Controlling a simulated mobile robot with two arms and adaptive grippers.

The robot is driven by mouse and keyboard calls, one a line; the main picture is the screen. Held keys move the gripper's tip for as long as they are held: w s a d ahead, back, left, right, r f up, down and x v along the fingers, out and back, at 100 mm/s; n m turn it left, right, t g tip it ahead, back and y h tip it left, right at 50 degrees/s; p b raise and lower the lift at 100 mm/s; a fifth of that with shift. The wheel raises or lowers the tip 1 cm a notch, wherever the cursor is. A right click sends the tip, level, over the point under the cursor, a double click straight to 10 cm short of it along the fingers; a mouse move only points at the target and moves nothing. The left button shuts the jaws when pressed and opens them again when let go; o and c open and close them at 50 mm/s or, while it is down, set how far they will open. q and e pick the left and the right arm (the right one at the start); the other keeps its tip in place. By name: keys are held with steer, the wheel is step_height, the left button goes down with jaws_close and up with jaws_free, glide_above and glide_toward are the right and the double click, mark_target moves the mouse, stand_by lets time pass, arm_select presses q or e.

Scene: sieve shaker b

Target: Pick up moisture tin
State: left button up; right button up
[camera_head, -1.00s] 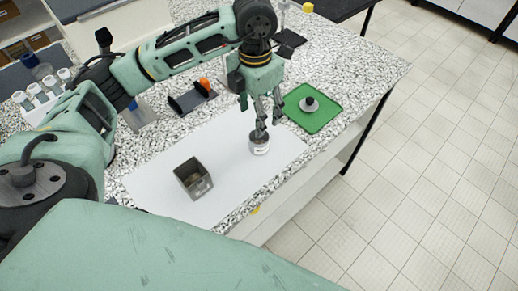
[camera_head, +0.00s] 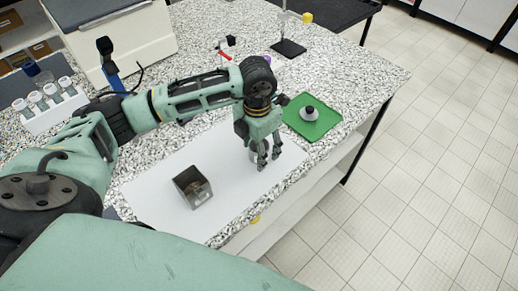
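The moisture tin (camera_head: 254,156) appears to be the small silver tin on the white sheet. It is mostly hidden behind the fingers of my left gripper (camera_head: 268,162), which point down at it from above. The two fingertips are apart and show in front of the tin. I cannot tell whether they touch it. My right gripper is not in view.
An open square metal container (camera_head: 192,187) stands on the white sheet (camera_head: 160,202), left of the tin. A green mat (camera_head: 325,121) with a dark-knobbed weight-like object (camera_head: 309,113) lies to the right. A tube rack (camera_head: 50,112) is at left. The bench edge runs close by.

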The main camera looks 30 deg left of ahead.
arm_select(q)
steer(key=c, duration=1)
